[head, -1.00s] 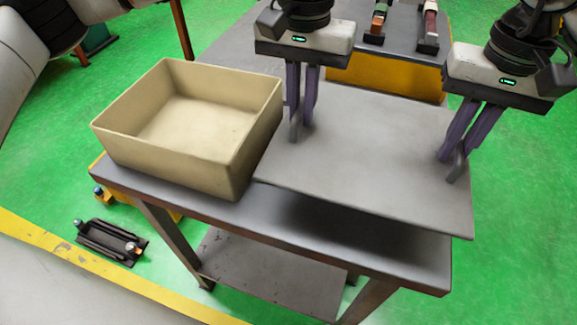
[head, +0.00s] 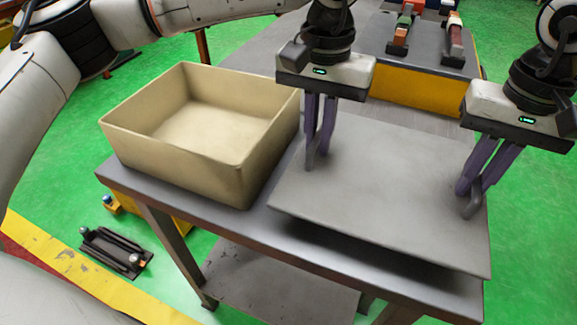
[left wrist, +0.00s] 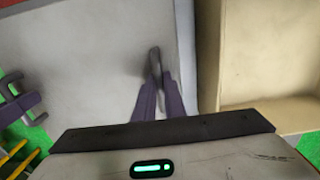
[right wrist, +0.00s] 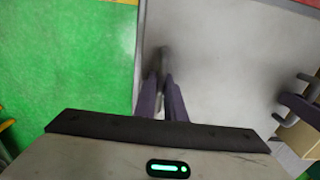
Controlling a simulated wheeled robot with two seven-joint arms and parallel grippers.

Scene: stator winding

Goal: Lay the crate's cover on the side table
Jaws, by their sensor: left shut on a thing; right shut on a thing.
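The cover (head: 390,190) is a flat grey panel, held just above the grey side table (head: 275,228), to the right of the crate. A dark shadow gap shows under its front edge. The beige crate (head: 180,165) stands open and empty on the table's left part. My left gripper (head: 312,160) is shut on a grey handle at the cover's left side, near the crate. My right gripper (head: 468,205) is shut on the handle at the right side. The left wrist view shows the cover (left wrist: 80,60) beside the crate (left wrist: 208,60); the right wrist view shows its outer edge.
Behind, a grey bench with a yellow front (head: 420,98) carries small coloured parts in dark holders. A lower shelf (head: 290,280) lies under the table. A dark fixture (head: 115,252) lies on the green floor at left, near a yellow stripe.

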